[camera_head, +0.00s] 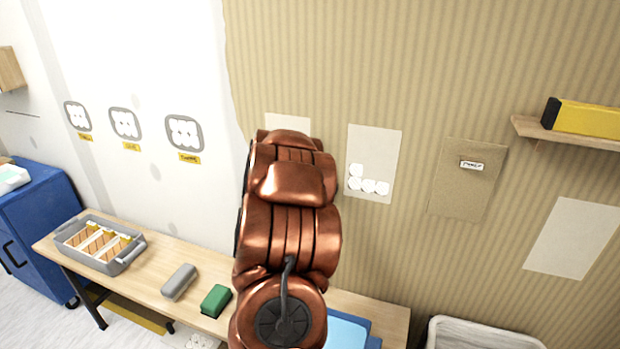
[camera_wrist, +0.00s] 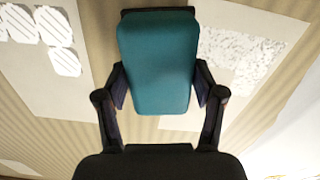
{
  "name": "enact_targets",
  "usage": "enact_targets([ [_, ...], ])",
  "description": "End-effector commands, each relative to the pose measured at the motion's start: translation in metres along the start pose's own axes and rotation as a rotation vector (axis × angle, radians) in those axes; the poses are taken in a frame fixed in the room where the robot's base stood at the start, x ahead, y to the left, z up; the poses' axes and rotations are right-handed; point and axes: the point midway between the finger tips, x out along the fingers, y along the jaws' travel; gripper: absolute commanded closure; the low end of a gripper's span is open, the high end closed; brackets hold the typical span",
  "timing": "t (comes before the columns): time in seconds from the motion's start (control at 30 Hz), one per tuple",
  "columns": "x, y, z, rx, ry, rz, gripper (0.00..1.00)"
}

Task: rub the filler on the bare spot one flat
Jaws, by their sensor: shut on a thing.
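My gripper (camera_wrist: 160,85) is shut on a teal block (camera_wrist: 157,55), one finger on each side, in the wrist view. The block is in front of a pale bare patch (camera_wrist: 170,122) on the striped wall and covers its middle. Speckled white filler (camera_wrist: 240,50) shows on the patch to the right of the block. Whether the block touches the wall is hard to tell. In the head view my arm hides the gripper, the block and most of this patch; only its top edge (camera_head: 288,121) shows.
A neighbouring pale patch (camera_head: 375,150) carries several white, hatched blobs. A brown panel (camera_head: 460,195) and another pale patch (camera_head: 574,237) are farther right, below a shelf (camera_head: 560,137). The bench (camera_head: 150,275) below holds a grey tray (camera_head: 125,262), a grey block (camera_head: 179,282) and a green block (camera_head: 216,300).

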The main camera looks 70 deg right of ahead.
Motion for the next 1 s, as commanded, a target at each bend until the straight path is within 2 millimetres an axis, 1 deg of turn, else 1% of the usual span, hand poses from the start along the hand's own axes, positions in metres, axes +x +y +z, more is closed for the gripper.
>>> enact_targets([
  [0.23, -0.020, -0.001, -0.001, 0.002, 0.004, -0.001, 0.68],
  [0.47, -0.026, -0.002, 0.002, 0.000, 0.003, -0.002, 0.68],
  [1.0, -0.046, -0.001, 0.002, 0.001, 0.003, -0.001, 0.68],
])
